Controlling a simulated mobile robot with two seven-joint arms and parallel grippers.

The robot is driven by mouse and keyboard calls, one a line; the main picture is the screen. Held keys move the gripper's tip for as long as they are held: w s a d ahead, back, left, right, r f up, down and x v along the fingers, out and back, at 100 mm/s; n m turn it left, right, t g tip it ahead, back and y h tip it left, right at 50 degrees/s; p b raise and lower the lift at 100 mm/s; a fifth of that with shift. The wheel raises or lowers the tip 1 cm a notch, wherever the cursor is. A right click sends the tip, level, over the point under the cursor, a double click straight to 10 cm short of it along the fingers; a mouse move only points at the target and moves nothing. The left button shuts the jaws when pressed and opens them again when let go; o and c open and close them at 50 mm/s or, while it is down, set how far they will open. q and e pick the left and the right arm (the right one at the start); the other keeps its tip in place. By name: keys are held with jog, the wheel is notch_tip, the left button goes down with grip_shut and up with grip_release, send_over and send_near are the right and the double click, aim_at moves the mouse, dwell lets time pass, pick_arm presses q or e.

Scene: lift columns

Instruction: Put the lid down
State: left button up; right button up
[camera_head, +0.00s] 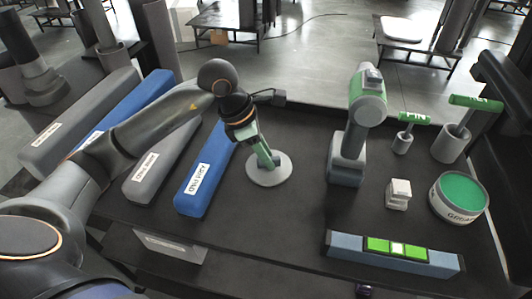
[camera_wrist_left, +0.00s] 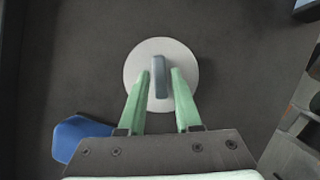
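The lid (camera_head: 268,172) is a pale grey round disc with an upright handle. It appears to lie flat on the dark table top, right of the blue column. In the left wrist view the lid (camera_wrist_left: 135,68) shows from above, its grey handle (camera_wrist_left: 160,78) between my fingers. My left gripper (camera_head: 270,160) points down at the lid; its green fingers also show in the left wrist view (camera_wrist_left: 161,76). They stand on both sides of the handle with what looks like a narrow gap. My right gripper is not in view.
Blue and grey columns (camera_head: 205,178) lie at left. A green and grey tool (camera_head: 348,150) stands right of the lid. A round tin with a green top (camera_head: 459,198), a small white block (camera_head: 398,194) and a blue-green level (camera_head: 392,254) are further right. The table around the lid is clear.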

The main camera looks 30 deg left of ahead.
pick_arm(q)
jog(key=shift+o, duration=1.1)
jog(key=shift+r, duration=0.15)
jog(key=shift+r, duration=0.3)
jog(key=p+v, duration=0.1)
jog(key=v, duration=1)
jog(key=shift+a+r, duration=0.15)
jog(key=shift+r, duration=0.1)
jog(key=shift+s, duration=0.15)
